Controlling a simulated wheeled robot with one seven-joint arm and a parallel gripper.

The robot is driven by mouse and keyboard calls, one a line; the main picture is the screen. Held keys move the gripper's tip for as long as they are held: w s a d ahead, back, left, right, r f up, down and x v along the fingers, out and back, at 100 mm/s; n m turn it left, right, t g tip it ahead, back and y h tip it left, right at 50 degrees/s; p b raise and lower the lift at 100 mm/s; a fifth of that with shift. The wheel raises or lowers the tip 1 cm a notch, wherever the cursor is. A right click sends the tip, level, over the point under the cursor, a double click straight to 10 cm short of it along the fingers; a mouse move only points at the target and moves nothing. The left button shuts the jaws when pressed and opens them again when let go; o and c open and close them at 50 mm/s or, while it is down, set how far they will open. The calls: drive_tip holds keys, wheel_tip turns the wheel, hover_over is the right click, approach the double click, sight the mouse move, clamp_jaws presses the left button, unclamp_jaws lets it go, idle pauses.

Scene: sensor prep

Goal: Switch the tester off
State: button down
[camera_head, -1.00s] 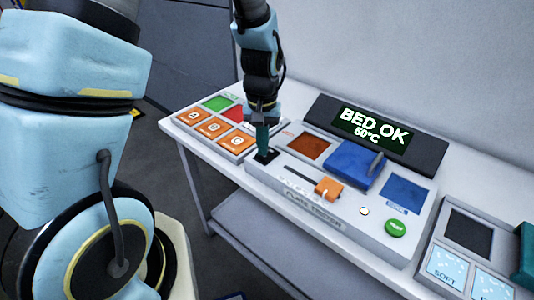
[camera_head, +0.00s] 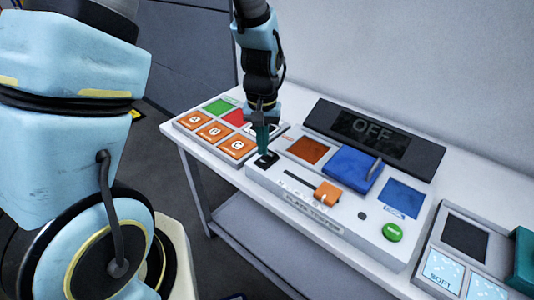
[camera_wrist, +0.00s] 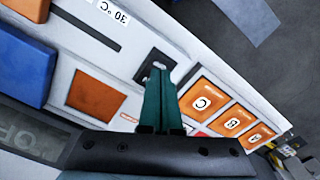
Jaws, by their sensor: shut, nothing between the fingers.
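The tester (camera_head: 304,212) is a white console on the bench. Its dark display (camera_head: 372,135) reads OFF in dim letters. A black power switch (camera_head: 266,159) is at the tester's left end; in the wrist view the switch (camera_wrist: 146,68) shows partly behind the fingers. My gripper (camera_head: 264,150) points down with its green fingertips at the switch. It is shut and empty; in the wrist view the gripper (camera_wrist: 158,72) fingers lie together over the switch. I cannot tell whether the tips touch it. The small lamp (camera_head: 362,215) by the green button is dark.
Orange tiles A, B and C (camera_head: 213,131) lie left of the tester. An orange slider (camera_head: 327,193), a blue lid (camera_head: 353,165) and a green button (camera_head: 392,232) are on it. Another panel (camera_head: 465,236) stands at the right.

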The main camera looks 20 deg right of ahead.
sight(263, 162)
wheel_tip(263, 162, up, 4)
drive_tip(key=p, duration=0.3)
drive_tip(key=shift+r, duration=0.25)
drive_tip(key=a+r+n, duration=0.2)
drive_tip(key=a+r, duration=0.3)
drive_tip(key=a, duration=0.7)
drive_tip(key=w+a+r+n+t, duration=0.1)
drive_tip(key=a+r+n, duration=0.2)
drive_tip(key=a, duration=1)
drive_tip(key=shift+w+a+r+t, duration=0.15)
drive_tip(key=shift+r+t, duration=0.15)
drive_tip(key=shift+r, duration=0.55)
